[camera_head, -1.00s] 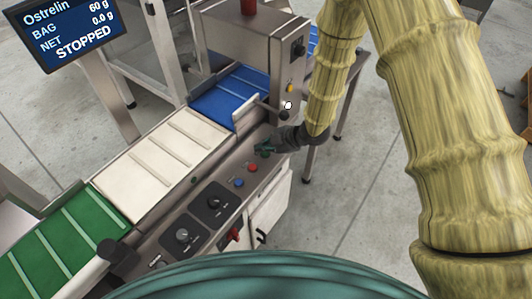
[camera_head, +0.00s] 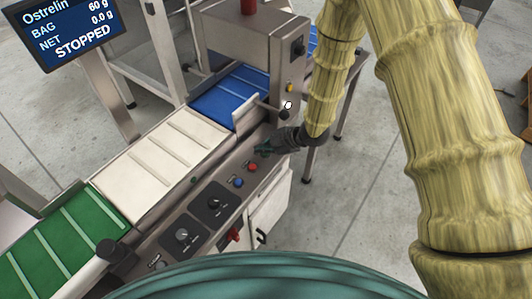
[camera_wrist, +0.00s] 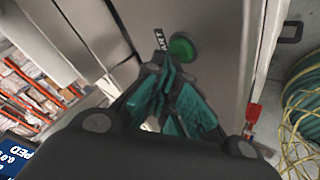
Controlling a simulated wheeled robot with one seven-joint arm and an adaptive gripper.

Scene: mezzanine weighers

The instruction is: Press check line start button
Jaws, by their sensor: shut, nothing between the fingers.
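The green start button (camera_wrist: 181,48) is a round domed cap on the grey metal panel in the wrist view, beside a black label ending in "ART". My gripper (camera_wrist: 168,72) has teal fingers, shut and empty, with the tips just below and left of the button in the picture. I cannot tell whether they touch it. In the head view my gripper (camera_head: 262,149) is at the machine's front panel, above the red button, and it hides the start button there.
A red button (camera_head: 253,167) and a blue button (camera_head: 239,182) sit close by on the panel. Black rotary knobs (camera_head: 213,203) lie further along. The display (camera_head: 70,30) reads STOPPED. Blue (camera_head: 228,98), white (camera_head: 150,165) and green (camera_head: 70,240) belts run alongside.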

